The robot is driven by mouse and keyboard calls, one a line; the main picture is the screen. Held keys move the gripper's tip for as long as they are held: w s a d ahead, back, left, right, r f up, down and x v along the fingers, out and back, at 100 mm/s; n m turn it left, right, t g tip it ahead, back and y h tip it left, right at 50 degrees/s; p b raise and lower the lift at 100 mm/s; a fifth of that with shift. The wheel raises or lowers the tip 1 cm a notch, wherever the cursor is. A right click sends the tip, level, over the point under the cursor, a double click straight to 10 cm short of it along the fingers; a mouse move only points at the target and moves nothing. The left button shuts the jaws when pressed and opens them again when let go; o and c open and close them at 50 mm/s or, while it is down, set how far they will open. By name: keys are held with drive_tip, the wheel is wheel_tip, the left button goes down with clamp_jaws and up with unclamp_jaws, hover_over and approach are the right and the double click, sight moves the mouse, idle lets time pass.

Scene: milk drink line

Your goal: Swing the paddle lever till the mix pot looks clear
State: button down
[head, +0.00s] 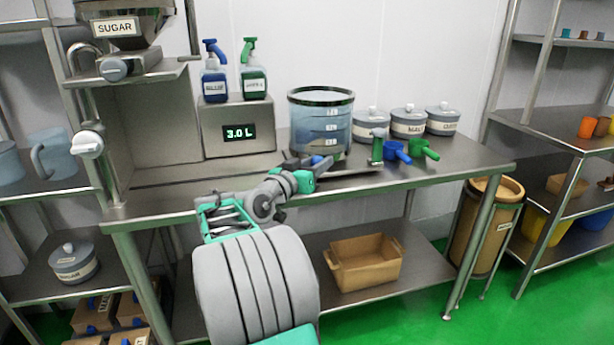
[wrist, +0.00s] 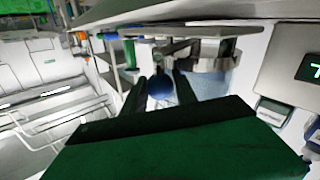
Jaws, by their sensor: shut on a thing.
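The mix pot (head: 321,125) is a see-through bluish vessel with a dark rim and white level marks, standing on the steel bench. Its contents look pale blue; I cannot tell how evenly mixed they are. My gripper (head: 308,165) is low at the pot's front, shut on the paddle lever's blue knob (wrist: 160,88). In the wrist view the knob sits between the two dark fingers, with the lever's metal part behind it. The pot's lower part (wrist: 213,80) shows to the right of the fingers. My arm and gripper hide much of the lever in the head view.
A box with a display reading 3.0 L (head: 238,130) stands left of the pot, with two spray bottles (head: 253,75) on top.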

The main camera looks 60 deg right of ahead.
drive_tip(key=shift+w+a+b, duration=0.2)
drive_tip(key=shift+w+a, duration=0.05)
drive_tip(key=shift+w, duration=0.4)
drive_tip(key=shift+w+a+b, duration=0.25)
drive_tip(key=shift+w+a, duration=0.05)
drive_tip(key=shift+w, duration=0.35)
drive_tip(key=shift+w+a+b, duration=0.2)
drive_tip(key=shift+w+a, duration=0.05)
drive_tip(key=shift+w, duration=0.4)
drive_tip(key=c, duration=1)
unclamp_jaws()
drive_tip(key=a, duration=0.7)
drive_tip(key=shift+a+p, duration=0.3)
drive_tip(key=shift+a, duration=0.1)
